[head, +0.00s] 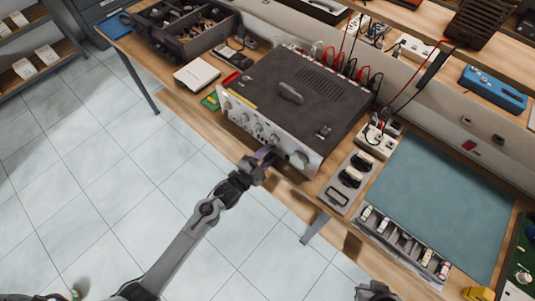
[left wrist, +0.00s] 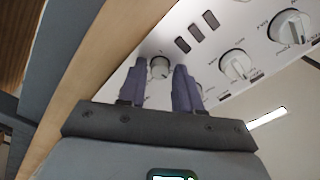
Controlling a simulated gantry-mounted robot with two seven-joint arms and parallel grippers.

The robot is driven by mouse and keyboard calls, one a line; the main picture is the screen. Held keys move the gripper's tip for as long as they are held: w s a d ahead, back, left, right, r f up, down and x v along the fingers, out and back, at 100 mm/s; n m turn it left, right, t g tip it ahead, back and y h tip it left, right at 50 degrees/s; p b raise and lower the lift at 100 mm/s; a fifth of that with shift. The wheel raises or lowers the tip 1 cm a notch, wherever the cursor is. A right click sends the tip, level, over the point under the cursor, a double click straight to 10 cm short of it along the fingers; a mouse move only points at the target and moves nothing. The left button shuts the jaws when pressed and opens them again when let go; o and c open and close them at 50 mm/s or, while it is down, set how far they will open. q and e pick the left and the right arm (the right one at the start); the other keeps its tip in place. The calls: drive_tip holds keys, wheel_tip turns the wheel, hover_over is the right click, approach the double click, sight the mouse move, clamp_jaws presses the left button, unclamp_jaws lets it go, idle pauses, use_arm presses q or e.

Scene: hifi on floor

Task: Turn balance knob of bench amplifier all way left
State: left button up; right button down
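The bench amplifier (head: 310,85) is a dark box on the bench, its pale front panel (head: 250,122) carrying a row of knobs. My left gripper (head: 268,153) is at the panel's lower right part. In the left wrist view, its two purple fingers (left wrist: 159,80) stand apart, either side of a small round knob (left wrist: 160,68), with narrow gaps showing. Larger white knobs (left wrist: 235,66) sit to the right. The labels are too small to read, so I cannot tell which knob is the balance knob. A dark part of my right arm (head: 375,291) shows at the bottom edge; its fingers are not clear.
Red and black cables (head: 362,70) run behind the amplifier. A teal mat (head: 440,200) and a tray of small bottles (head: 405,240) lie to the right. A white box (head: 197,74) and an organiser (head: 190,30) stand to the left. The tiled floor in front is open.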

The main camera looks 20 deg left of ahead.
use_arm(q)
clamp_jaws()
idle(0.4)
